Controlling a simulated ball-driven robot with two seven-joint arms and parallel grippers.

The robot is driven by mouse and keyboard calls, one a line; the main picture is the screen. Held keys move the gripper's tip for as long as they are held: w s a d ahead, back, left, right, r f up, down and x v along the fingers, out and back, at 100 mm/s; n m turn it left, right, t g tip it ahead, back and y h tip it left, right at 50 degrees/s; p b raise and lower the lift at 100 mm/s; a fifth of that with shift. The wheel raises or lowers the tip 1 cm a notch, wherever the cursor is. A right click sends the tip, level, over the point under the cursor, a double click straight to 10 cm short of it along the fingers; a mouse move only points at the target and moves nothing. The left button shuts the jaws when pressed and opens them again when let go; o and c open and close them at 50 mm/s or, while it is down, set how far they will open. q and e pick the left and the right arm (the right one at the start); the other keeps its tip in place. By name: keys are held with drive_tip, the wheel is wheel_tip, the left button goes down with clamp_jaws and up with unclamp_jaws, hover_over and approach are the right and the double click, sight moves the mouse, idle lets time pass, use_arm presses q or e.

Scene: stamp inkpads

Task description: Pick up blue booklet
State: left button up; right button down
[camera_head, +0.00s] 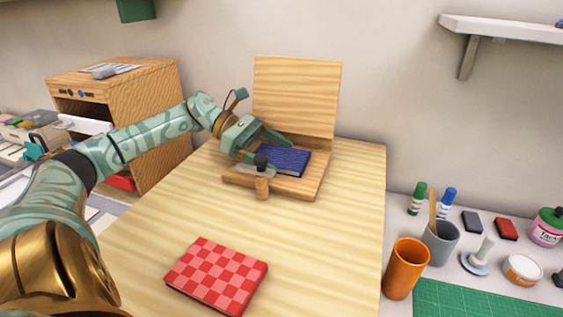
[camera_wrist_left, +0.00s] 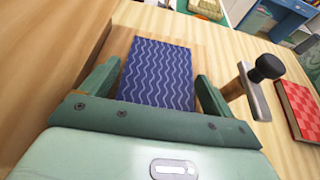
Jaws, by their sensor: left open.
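The blue booklet (camera_head: 284,160) lies flat on a wooden stand (camera_head: 300,186) on the table; in the left wrist view the booklet (camera_wrist_left: 158,72) shows pale wavy lines. My left gripper (camera_head: 280,152) is open at the booklet. In the left wrist view its fingers (camera_wrist_left: 154,88) stand on either side of the booklet's near part, with small gaps at both sides. I cannot tell how low the fingertips reach. My right gripper is in neither view.
A black-knobbed stamp or clamp (camera_wrist_left: 262,75) stands close beside the right finger in the left wrist view. A red checkered booklet (camera_head: 218,274) lies on the table front. An upright wooden board (camera_head: 296,95) rises behind the stand. The table's right side is clear.

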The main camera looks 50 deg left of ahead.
use_arm(q)
drive_tip(key=shift+c, duration=0.3)
drive_tip(key=c, duration=0.7)
drive_tip(key=shift+c, duration=0.2)
